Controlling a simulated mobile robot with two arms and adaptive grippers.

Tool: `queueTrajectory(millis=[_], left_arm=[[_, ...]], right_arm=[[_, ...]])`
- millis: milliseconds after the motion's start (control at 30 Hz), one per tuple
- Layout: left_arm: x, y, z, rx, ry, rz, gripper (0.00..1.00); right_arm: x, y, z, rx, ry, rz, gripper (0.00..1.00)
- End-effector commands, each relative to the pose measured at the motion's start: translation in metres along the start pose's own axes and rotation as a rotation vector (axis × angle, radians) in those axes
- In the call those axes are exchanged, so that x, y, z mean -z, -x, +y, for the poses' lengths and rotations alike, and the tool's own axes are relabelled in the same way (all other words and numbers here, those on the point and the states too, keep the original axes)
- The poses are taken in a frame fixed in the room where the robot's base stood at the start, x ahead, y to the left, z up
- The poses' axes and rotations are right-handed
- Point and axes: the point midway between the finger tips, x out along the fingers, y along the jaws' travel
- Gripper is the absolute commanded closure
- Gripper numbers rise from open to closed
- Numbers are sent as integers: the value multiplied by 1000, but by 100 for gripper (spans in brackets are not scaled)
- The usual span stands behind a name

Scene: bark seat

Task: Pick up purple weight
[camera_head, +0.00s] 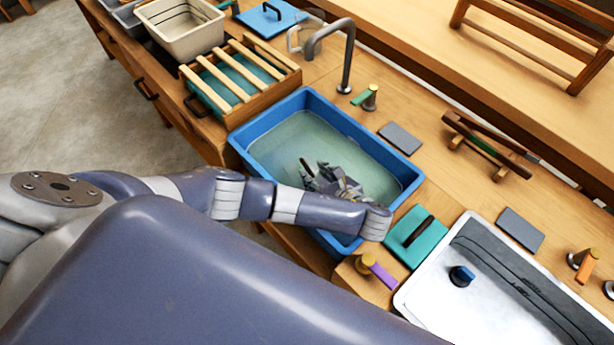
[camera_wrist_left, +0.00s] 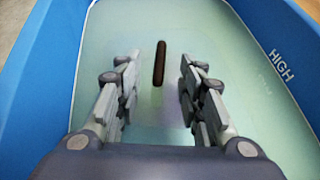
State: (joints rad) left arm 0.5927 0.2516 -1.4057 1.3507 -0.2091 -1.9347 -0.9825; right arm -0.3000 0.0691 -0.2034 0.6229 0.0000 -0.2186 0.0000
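A brass piece with a purple tab (camera_head: 383,276), the only clearly purple item, sits on the wooden counter at the near corner of the blue basin (camera_head: 408,172). I cannot tell for sure that it is the weight. My left gripper (camera_head: 316,176) is over the basin, away from that piece. In the left wrist view the left gripper (camera_wrist_left: 158,105) is open, with nothing between its fingers. A dark brown bar (camera_wrist_left: 159,63) lies beyond the fingertips against the pale green basin interior. A faint purplish patch there is too blurred to identify. My right gripper is out of view.
A teal board with a dark handle (camera_head: 404,240) lies right of the basin, beside a white tray (camera_head: 437,308). A curved faucet (camera_head: 347,60) stands behind the basin. A slatted wooden crate (camera_head: 285,62) is at its left. Green-tabbed (camera_head: 367,97) and orange-tabbed (camera_head: 583,264) pieces stand on the counter.

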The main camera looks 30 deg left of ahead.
Motion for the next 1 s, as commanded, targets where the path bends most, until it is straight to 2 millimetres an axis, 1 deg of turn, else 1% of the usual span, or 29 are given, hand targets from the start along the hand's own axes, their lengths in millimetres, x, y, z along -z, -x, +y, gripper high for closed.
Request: queueTrajectory(millis=[33,100,200,300,400,600,667,700,767,1000], left_arm=[[-1,-12,1,-5,0,-4,64],[-1,-25,1,-4,0,-4,64],[-1,-42,1,-2,1,-3,64],[0,-52,0,-1,0,-1,64],[0,-55,1,-1,0,0,64],[0,-56,0,0,0,0,64],[0,-56,0,0,0,0,78],[0,-56,0,0,0,0,87],[0,-56,0,0,0,0,100],[-2,-55,0,0,2,-2,100]], right_arm=[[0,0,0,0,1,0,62],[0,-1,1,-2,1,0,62],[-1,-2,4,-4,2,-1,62],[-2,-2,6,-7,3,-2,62],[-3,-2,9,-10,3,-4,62],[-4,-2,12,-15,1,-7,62],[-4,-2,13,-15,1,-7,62],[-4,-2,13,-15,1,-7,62],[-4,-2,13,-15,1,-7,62],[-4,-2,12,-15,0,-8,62]])
